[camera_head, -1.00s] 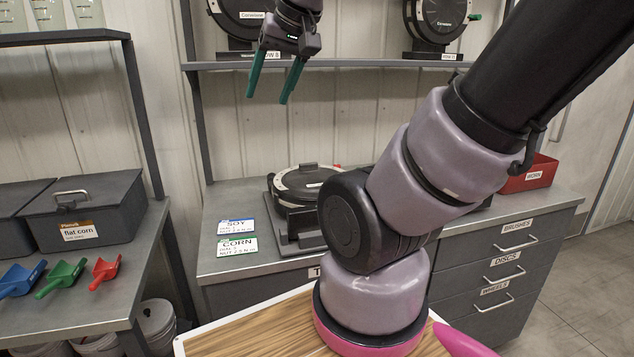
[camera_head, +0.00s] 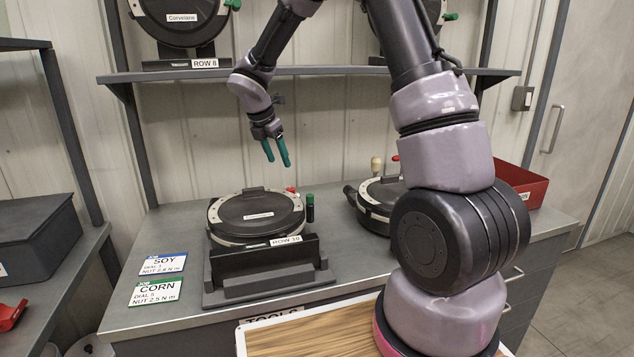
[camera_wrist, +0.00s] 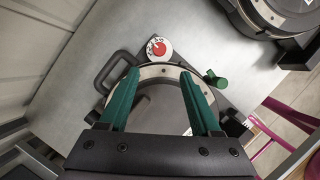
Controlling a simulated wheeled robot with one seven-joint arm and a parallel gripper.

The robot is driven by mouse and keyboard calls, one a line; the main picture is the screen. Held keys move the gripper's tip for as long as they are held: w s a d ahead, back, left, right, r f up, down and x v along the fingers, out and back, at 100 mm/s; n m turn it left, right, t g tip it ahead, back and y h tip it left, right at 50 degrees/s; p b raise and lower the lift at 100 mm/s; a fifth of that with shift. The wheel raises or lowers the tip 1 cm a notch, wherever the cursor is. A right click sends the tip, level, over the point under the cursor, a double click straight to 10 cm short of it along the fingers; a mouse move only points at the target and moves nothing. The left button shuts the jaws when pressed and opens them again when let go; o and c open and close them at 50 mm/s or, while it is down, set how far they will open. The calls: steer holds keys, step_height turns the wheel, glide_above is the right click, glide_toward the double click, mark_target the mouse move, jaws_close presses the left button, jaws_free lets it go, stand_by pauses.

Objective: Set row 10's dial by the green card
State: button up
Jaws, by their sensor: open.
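The row 10 meter (camera_head: 256,217) lies on the bench in a dark cradle labelled ROW 10 (camera_head: 286,240). Its red dial knob shows as a small spot at its back edge in the head view (camera_head: 290,190). In the wrist view the red dial (camera_wrist: 157,48) sits on a white numbered disc, just beyond my fingertips; its setting is too small to read. The green card (camera_head: 155,291) reads CORN, DIAL 5, NUT 2.5 N m. My gripper (camera_head: 275,151) is open and empty, above the meter with its green fingers pointing down; it also shows in the wrist view (camera_wrist: 160,80).
A blue card (camera_head: 163,263) reading SOY lies behind the green one. A green-topped handle (camera_head: 310,207) stands at the meter's right. A second meter (camera_head: 380,203) and a red bin (camera_head: 522,184) are further right. A shelf (camera_head: 300,71) with more meters hangs above.

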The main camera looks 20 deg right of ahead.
mark_target(291, 188)
steer(key=shift+w+d+f+n, duration=0.2)
steer(key=shift+w+f, duration=0.05)
steer(key=shift+f, duration=0.15)
steer(key=shift+w+d+f+n, duration=0.2)
steer(key=shift+f, duration=0.2)
steer(key=x, duration=1)
steer(key=shift+d+f, duration=0.1)
jaws_close()
